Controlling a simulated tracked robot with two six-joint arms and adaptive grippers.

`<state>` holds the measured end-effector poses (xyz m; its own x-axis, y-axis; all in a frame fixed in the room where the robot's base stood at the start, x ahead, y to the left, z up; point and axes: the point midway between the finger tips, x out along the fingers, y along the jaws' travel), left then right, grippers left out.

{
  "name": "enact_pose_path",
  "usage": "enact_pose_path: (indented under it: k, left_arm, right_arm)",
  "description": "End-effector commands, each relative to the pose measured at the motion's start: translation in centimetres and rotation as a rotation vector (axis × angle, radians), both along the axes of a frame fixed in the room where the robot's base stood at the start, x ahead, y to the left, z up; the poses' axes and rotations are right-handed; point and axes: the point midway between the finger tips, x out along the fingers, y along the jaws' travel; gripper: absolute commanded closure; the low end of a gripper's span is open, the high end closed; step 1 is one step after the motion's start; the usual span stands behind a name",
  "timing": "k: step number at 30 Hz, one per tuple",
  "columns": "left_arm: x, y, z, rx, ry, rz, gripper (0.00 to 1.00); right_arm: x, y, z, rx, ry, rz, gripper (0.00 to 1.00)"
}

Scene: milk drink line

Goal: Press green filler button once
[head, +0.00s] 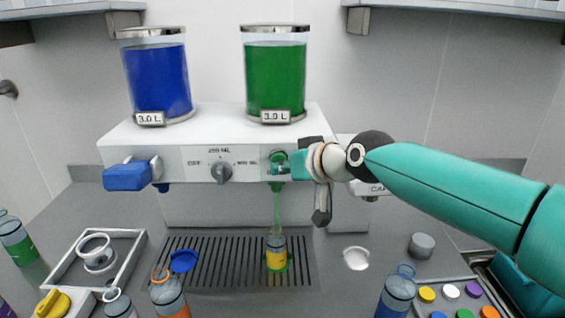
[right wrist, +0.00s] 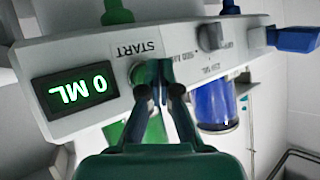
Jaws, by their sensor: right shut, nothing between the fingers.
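The green filler button (head: 278,158) is on the front of the white filler machine (head: 130,140), under the green tank (head: 276,80). My right gripper (head: 297,164) is shut and empty, with its tips at the button. In the right wrist view the closed fingertips (right wrist: 163,72) overlap the edge of the green button (right wrist: 138,76), below the START label; contact is hard to tell. The display (right wrist: 75,90) reads 0 ML. A green stream (head: 277,210) runs from the spout into a bottle (head: 276,252) with yellow on it. My left gripper is not in view.
The bottle stands on the drip grate (head: 215,265). A blue lever (head: 127,176) and a dial (head: 221,172) are left of the button. Several bottles stand along the front, one (head: 397,292) near the tray of coloured caps (head: 450,293). A grey cylinder (head: 421,245) stands right.

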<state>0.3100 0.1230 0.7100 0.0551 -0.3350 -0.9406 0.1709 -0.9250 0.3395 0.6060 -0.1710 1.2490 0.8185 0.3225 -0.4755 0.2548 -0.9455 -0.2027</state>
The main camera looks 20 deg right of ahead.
Motion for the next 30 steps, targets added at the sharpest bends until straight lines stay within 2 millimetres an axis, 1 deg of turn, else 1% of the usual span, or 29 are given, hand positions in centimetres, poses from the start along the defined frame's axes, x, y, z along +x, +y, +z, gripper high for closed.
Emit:
enact_pose_path:
  k: [14,24,30]
  left_arm:
    - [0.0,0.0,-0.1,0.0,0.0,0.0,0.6]
    - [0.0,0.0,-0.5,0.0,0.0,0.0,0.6]
    - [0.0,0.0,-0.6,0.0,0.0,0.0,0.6]
  right_arm:
    - [-0.6,0.2,0.0,-0.002,0.0,0.001,1.0]
    - [-3.7,1.1,0.0,-0.001,0.0,0.003,1.0]
    - [-4.9,1.5,0.0,-0.001,0.001,0.002,1.0]
